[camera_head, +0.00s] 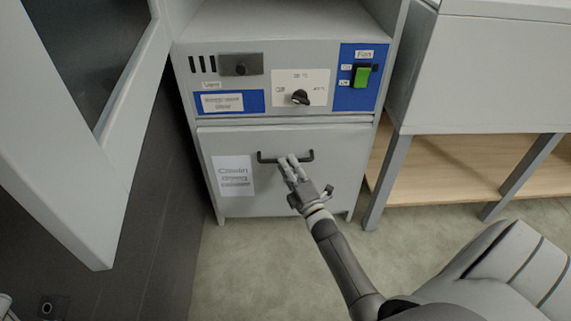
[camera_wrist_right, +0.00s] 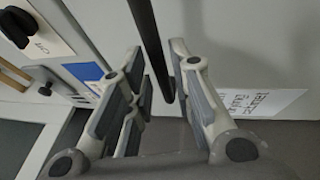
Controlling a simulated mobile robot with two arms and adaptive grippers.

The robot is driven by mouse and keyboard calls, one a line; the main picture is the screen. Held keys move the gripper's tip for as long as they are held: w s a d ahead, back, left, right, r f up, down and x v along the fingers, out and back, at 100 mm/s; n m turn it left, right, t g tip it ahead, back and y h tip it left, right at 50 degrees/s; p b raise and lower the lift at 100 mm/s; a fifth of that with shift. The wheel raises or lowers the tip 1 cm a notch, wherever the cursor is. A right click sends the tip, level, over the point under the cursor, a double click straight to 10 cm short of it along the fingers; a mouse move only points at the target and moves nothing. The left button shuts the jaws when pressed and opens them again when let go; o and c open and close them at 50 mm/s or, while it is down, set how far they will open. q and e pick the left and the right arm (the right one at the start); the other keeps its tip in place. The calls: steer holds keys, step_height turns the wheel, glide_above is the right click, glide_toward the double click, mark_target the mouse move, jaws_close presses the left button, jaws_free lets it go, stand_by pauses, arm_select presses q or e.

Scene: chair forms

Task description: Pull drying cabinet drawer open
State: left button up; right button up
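The drying cabinet (camera_head: 265,55) is grey-white and stands upright in the middle of the head view. Its lower drawer front (camera_head: 345,180) sits flush with the cabinet and looks closed. A dark horizontal bar handle (camera_head: 309,157) is on the upper part of the drawer front. My right gripper (camera_head: 289,161) is at the middle of the handle. In the right wrist view the handle (camera_wrist_right: 146,24) passes between the fingers of my right gripper (camera_wrist_right: 158,54), with a gap visible beside it, so the fingers look open around it. My left gripper is not in view.
A control panel with a dark knob (camera_head: 300,97) and green switch (camera_head: 361,76) is above the drawer. A white panel with dark glass (camera_head: 110,150) juts out at left. A bench with a wooden shelf (camera_head: 450,170) stands at right. Floor (camera_head: 240,265) before the drawer is clear.

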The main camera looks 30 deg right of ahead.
steer(key=shift+x, duration=1.25)
jaws_close()
